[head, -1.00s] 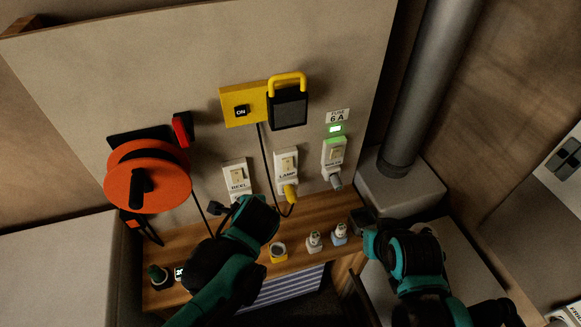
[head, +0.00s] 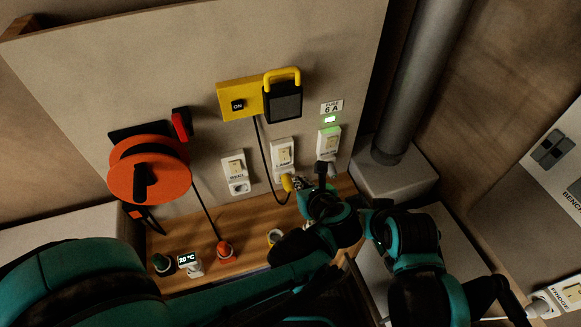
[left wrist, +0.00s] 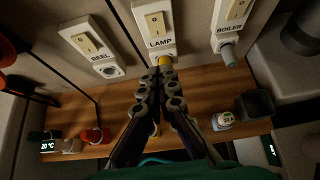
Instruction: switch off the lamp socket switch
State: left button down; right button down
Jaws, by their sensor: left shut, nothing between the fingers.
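The lamp socket (head: 284,152) is the middle of three white wall sockets. Its cream rocker switch (left wrist: 155,22) shows near the top of the left wrist view, above the LAMP label. A yellow plug (left wrist: 166,61) sits in its lower part. My left gripper (left wrist: 165,72) is shut and empty, its tips just below and in front of that plug; I cannot tell if they touch. In the head view the left gripper (head: 300,184) is right of the yellow plug, below the switch. My right gripper (head: 372,205) is close beside it at the right; its fingers are unclear.
The REEL socket (left wrist: 92,46) is at the left, with no plug in it. The BOILER socket (left wrist: 232,15) is at the right with a grey plug (left wrist: 228,54). A yellow-handled lamp (head: 284,100) hangs above. An orange plug (head: 225,248) and thermometer (head: 190,262) stand on the wooden shelf.

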pick_arm(q)
jog(key=b, duration=0.2)
send_near(284, 161)
notch_tip(284, 161, down, 3)
jog(key=w, duration=0.2)
jog(key=w+a, duration=0.1)
jog(key=w, duration=0.1)
jog(key=shift+w+a+f+b, duration=0.15)
jog(key=shift+f+b, duration=0.15)
jog(key=shift+b, duration=0.1)
jog(key=shift+w+a, duration=0.1)
jog(key=shift+w, duration=0.3)
